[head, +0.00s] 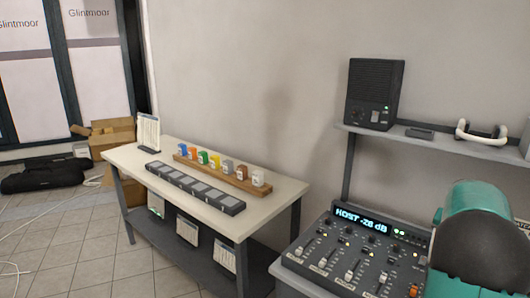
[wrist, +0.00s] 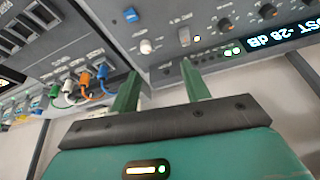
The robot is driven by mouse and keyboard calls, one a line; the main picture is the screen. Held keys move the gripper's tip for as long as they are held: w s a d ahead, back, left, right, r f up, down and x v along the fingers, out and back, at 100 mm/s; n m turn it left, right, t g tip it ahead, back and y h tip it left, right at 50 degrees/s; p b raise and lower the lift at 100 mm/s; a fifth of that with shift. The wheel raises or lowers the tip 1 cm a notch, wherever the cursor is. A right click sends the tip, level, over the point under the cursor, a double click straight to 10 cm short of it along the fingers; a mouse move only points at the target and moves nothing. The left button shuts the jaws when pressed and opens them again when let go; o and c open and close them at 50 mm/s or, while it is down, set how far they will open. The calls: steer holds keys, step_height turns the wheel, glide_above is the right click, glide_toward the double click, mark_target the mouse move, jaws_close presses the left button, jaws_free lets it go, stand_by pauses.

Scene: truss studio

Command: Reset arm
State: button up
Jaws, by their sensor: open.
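My gripper (wrist: 160,84) shows in the wrist view with its two green fingers apart and nothing between them. The fingers point toward a grey panel with knobs, and I cannot tell whether they touch it. In the head view a teal and black part of my arm fills the lower right, in front of the mixing console (head: 345,262), and the fingers do not show there.
A white table (head: 270,205) at left holds a wooden rack (head: 222,174) of coloured items and a dark slotted strip (head: 190,187). A wall shelf (head: 425,140) bears a black speaker (head: 374,92). Cardboard boxes (head: 110,132) and a black bag (head: 42,177) lie on the tiled floor, with cables.

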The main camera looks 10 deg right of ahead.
steer(key=s+a+r+n+t+y, duration=0.1)
steer(key=s+a+r+n, duration=0.15)
steer(key=a, duration=0.75)
steer(key=s+a+r+n, duration=0.1)
steer(key=a+r, duration=0.3)
steer(key=a, duration=0.7)
steer(key=s+a+r+n+t+y, duration=0.15)
steer(key=a+r, duration=0.25)
steer(key=a, duration=0.6)
steer(key=s+a+f+n, duration=0.2)
steer(key=s+a+n, duration=0.1)
steer(key=s+a, duration=0.4)
steer(key=s+a+f+n+y, duration=0.1)
steer(key=s+a+n, duration=0.2)
steer(key=s+a, duration=0.5)
steer(key=shift+s+a+f, duration=0.15)
steer(key=shift+a+f, duration=0.25)
steer(key=shift+a, duration=0.85)
